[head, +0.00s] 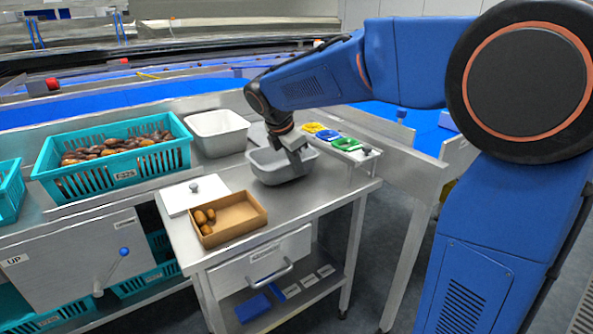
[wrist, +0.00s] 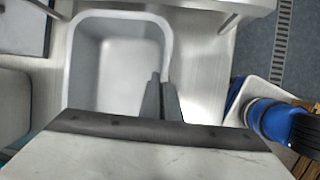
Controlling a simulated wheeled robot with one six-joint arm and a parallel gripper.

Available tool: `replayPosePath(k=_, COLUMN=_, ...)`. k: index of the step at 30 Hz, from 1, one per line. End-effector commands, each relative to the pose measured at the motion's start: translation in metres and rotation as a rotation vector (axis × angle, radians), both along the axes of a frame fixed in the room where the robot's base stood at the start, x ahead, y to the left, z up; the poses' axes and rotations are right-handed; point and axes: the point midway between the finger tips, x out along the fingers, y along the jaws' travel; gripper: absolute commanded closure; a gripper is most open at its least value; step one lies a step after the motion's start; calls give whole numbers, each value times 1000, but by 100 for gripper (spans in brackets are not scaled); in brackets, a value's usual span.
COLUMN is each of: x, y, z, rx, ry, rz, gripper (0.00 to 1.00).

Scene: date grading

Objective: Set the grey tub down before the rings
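The grey tub (head: 268,177) is at the back right of the steel table, in front of the ledge with the coloured rings. It is upright and looks empty in the wrist view (wrist: 92,95). My gripper (head: 296,150) reaches down to the tub's rim. In the wrist view its fingers (wrist: 160,92) stand close together, one on each side of the tub's wall, so it looks shut on the rim. I cannot tell whether the tub's base touches the table. The rings are yellow (head: 313,128), blue (head: 327,135) and green (head: 346,144), in a row on the raised ledge.
A cardboard box (head: 238,228) with several dates and a white lid (head: 177,203) with a knob lie on the table's front left. A pale tub (head: 217,140) and a teal crate (head: 115,178) of dates stand farther left. Bare tabletop (head: 300,205) lies in front of the grey tub.

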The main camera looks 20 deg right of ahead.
Motion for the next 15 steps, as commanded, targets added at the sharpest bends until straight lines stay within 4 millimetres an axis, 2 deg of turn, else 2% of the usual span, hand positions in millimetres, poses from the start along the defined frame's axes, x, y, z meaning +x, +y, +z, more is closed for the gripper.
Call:
replayPosePath(k=4, x=0, y=0, z=-15, rx=0, ry=0, rz=1, gripper=100)
replayPosePath(k=15, x=0, y=0, z=-19, rx=0, ry=1, rz=0, gripper=100)
